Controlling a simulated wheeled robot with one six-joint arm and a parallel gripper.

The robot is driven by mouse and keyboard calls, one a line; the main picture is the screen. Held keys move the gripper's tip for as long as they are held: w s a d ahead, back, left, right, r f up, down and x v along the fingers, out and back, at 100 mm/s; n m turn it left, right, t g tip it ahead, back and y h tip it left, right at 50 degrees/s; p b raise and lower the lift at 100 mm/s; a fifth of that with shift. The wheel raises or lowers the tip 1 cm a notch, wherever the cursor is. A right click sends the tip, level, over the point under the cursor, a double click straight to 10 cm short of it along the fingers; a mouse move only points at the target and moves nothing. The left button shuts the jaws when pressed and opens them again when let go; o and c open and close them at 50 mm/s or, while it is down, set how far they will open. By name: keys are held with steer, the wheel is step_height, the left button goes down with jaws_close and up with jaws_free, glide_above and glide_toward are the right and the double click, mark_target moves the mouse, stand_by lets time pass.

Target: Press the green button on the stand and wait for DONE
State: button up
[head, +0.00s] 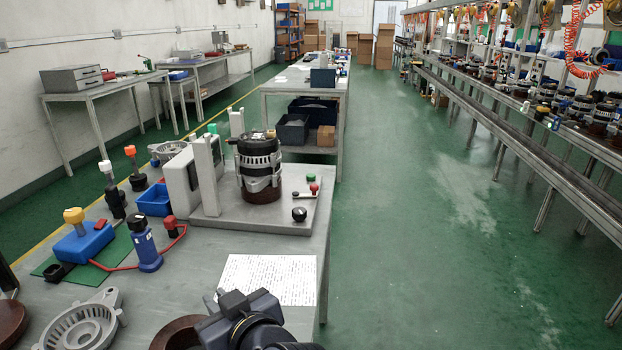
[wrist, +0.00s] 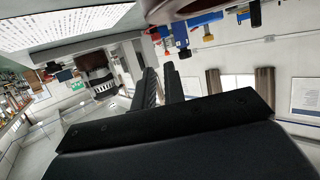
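The stand is a grey plate (head: 235,216) on the near bench, carrying a black and silver alternator (head: 259,165). A small green button (head: 311,178) is at the plate's right rear, beside a red-knobbed lever (head: 314,188). A black knob (head: 299,214) is at its front right. A grey box (head: 181,186) stands at the plate's left; no DONE is readable. In the wrist view, my gripper (wrist: 159,67) has two black fingers with a gap and nothing between them. The green button (wrist: 77,86) is small there, left of the fingers and apart from them. My arm shows at the head view's bottom.
A printed sheet (head: 268,280) lies at the bench's front right. A blue screwdriver-like tool (head: 147,245), a blue box with a yellow knob (head: 86,243) and a blue bin (head: 154,200) are on the left. The aisle right is clear.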

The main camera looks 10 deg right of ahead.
jaws_close()
stand_by(0.3)
steer(key=shift+w+r, duration=0.1)
